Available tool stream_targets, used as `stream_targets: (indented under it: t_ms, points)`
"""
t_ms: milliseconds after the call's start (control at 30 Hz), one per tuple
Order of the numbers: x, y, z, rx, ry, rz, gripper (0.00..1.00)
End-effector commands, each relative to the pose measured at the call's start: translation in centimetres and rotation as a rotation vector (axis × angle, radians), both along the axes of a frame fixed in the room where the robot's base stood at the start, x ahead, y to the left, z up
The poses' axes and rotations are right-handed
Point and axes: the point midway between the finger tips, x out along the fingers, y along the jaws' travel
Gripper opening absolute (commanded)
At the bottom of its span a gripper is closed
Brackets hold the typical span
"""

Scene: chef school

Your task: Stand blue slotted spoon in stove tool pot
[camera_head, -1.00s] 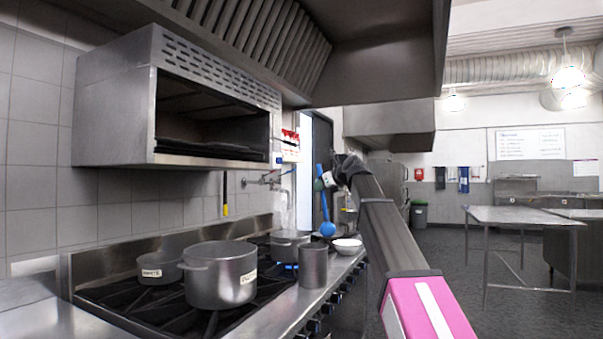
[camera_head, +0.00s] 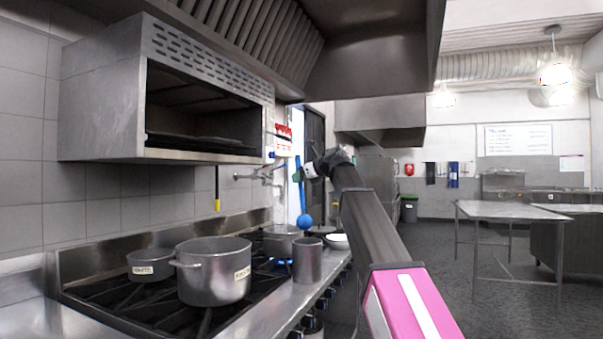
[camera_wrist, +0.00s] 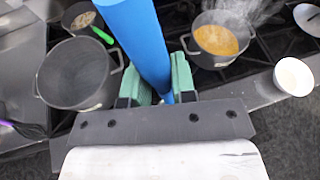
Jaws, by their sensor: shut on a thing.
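The blue slotted spoon (camera_head: 299,192) hangs roughly upright, its round head down, in the head view. My gripper (camera_head: 304,174) is shut on its handle; the green fingers (camera_wrist: 157,88) clasp the blue handle (camera_wrist: 137,38) in the wrist view. The stove tool pot, which I take to be the tall grey metal cylinder (camera_head: 307,262), stands on the steel front ledge of the stove. The spoon head shows just above its rim in the picture; I cannot tell the depth between them. The cylinder is not clearly visible in the wrist view.
A large pot (camera_head: 213,275) and a small pan (camera_head: 150,265) stand on the stove to the left. A steaming pot of orange soup (camera_wrist: 220,40) and a white bowl (camera_wrist: 294,76) are to the right in the wrist view.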

Motion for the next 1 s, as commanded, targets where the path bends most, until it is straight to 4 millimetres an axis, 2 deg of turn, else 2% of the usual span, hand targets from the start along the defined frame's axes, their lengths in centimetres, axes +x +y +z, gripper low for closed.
stream_targets:
  t_ms: [167, 1000]
  points:
    - [-0.4, 0.3, -1.6, -0.001, 0.001, 0.0, 0.01]
    - [0.3, -0.4, -8.7, -0.001, 0.001, 0.0, 0.01]
